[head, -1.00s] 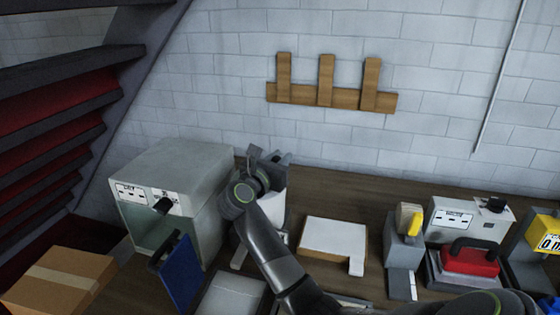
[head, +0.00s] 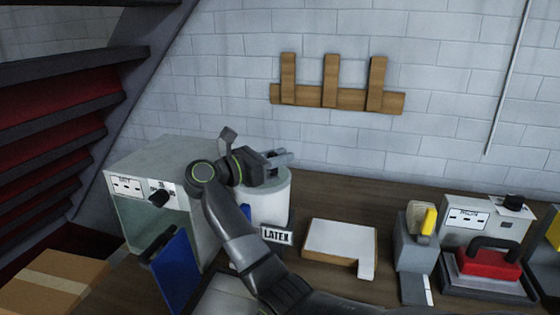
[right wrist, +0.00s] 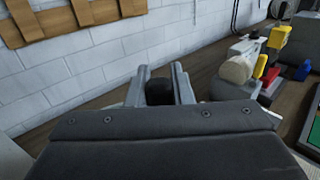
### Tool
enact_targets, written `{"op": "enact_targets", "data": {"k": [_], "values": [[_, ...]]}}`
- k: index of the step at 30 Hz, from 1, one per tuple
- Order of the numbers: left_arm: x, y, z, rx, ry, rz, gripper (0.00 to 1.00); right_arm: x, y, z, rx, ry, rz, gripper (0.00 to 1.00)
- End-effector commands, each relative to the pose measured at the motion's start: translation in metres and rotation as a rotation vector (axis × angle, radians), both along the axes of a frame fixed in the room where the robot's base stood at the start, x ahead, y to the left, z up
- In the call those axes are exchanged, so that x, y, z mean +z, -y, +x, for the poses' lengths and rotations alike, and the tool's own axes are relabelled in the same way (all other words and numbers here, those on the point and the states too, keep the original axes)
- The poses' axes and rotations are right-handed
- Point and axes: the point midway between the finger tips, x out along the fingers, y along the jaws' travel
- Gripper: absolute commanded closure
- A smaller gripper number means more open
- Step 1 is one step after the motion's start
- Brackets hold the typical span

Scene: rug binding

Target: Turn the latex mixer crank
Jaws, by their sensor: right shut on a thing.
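The latex mixer (head: 272,205) is a white cylinder with a LATEX label, standing on the bench right of a grey cabinet. My right gripper (head: 282,158) is over its top, pointing right. In the right wrist view, a black crank knob (right wrist: 159,91) sits between the two fingers of my right gripper (right wrist: 163,80), which is shut on it. In the head view the knob and most of the crank are hidden by the gripper. My left gripper is not in view.
The grey cabinet (head: 160,165) with a blue panel (head: 174,270) stands close left of the mixer. A wooden rack (head: 335,97) hangs on the wall behind.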

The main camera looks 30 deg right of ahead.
Motion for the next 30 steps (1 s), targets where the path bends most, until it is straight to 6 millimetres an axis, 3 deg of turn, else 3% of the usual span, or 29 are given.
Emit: {"op": "enact_targets", "data": {"k": [9, 10, 15, 25, 30], "values": [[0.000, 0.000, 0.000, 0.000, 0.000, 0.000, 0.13, 0.000, 0.000, 0.000, -0.001, -0.001, 0.000, 1.00], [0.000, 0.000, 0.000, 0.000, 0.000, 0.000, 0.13, 0.000, 0.000, 0.000, -0.001, -0.001, 0.000, 0.78], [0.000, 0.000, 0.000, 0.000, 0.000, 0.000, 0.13, 0.000, 0.000, 0.000, -0.001, -0.001, 0.000, 0.58], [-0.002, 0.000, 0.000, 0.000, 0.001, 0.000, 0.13, 0.004, 0.000, 0.000, 0.000, 0.002, 0.000, 0.58], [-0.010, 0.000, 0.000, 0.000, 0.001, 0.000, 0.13, 0.029, 0.000, 0.000, -0.001, 0.006, -0.001, 0.58]]}}
